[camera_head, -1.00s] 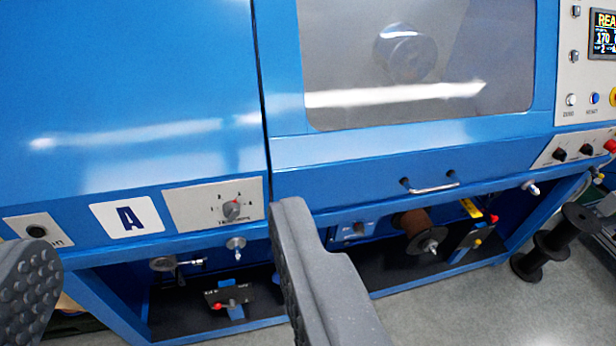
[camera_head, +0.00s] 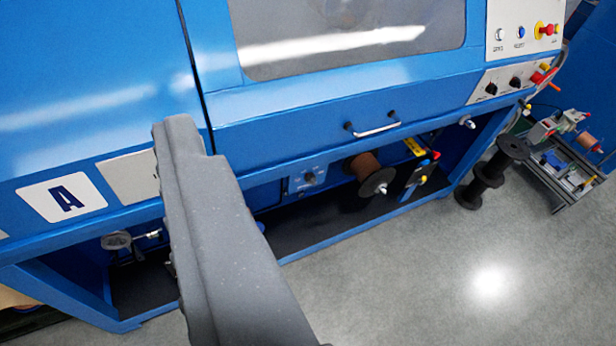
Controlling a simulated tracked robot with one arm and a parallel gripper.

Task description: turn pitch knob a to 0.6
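The picture does not let me read which knob is pitch knob a. A small dark knob (camera_head: 310,178) sits on a blue panel inside the lower bay, and its scale is too small to read. Two black knobs (camera_head: 490,88) sit on the grey strip at the upper right, with unreadable labels. One finger of my gripper (camera_head: 205,225) shows, touching nothing visible; the other is outside the picture. No finger closes against it, so it is open.
A metal handle (camera_head: 376,130) sticks out from the blue front. A copper-coloured spool (camera_head: 366,172) and guide parts fill the lower bay. Black spools (camera_head: 492,172) stand on the floor at the right, near a small trolley (camera_head: 570,155). The grey floor (camera_head: 430,270) in front is clear.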

